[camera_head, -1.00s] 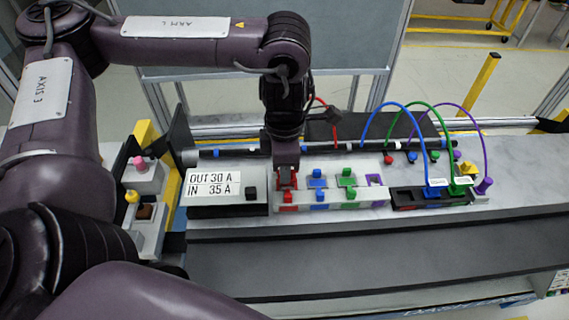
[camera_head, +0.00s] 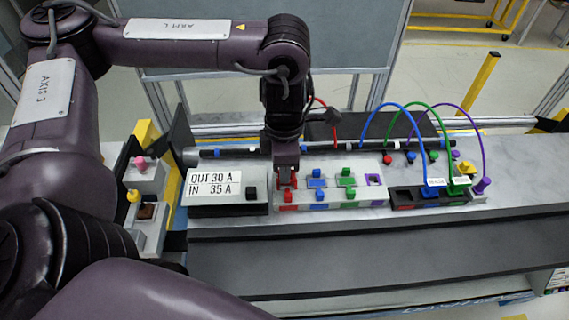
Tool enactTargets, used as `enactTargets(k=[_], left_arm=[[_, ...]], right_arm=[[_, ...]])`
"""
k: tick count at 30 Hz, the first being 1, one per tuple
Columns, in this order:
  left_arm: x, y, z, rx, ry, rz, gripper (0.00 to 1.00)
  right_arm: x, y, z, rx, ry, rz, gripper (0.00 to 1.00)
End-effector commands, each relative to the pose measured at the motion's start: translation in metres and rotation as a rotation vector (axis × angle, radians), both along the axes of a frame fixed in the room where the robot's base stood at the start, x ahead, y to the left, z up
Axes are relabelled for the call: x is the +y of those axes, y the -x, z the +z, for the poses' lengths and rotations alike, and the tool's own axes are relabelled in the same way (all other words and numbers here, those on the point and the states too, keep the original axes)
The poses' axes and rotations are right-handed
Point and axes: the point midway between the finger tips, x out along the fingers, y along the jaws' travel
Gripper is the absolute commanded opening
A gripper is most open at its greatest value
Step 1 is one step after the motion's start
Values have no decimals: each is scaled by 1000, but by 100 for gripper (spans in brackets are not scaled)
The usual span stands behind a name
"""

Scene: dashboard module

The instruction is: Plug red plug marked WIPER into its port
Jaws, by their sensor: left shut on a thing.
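My left gripper (camera_head: 287,178) points down at the left end of the grey port block (camera_head: 333,202). It is shut on a red piece, which I take to be the red plug; the jaws hide most of it, and no WIPER marking is readable. A red cable (camera_head: 333,122) arcs from behind my left wrist to the bar at the back. The red port is at this left end, largely covered by the gripper, with a red block (camera_head: 288,196) in front. I cannot tell whether the plug is seated. My right gripper is not in view.
Blue (camera_head: 317,181) and green (camera_head: 347,180) ports and a purple port (camera_head: 374,180) lie to the right. A black holder (camera_head: 403,197) has an empty slot with a red label, beside the blue and green plugs. A display box (camera_head: 226,197) stands close left.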

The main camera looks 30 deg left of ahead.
Motion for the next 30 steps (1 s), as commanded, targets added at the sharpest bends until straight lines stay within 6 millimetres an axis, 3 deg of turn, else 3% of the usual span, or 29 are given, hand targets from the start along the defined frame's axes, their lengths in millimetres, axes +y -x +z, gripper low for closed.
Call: enactTargets(k=[30], left_arm=[[0, 0, 0, -1, 1, 0, 0]], right_arm=[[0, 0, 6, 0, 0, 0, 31]])
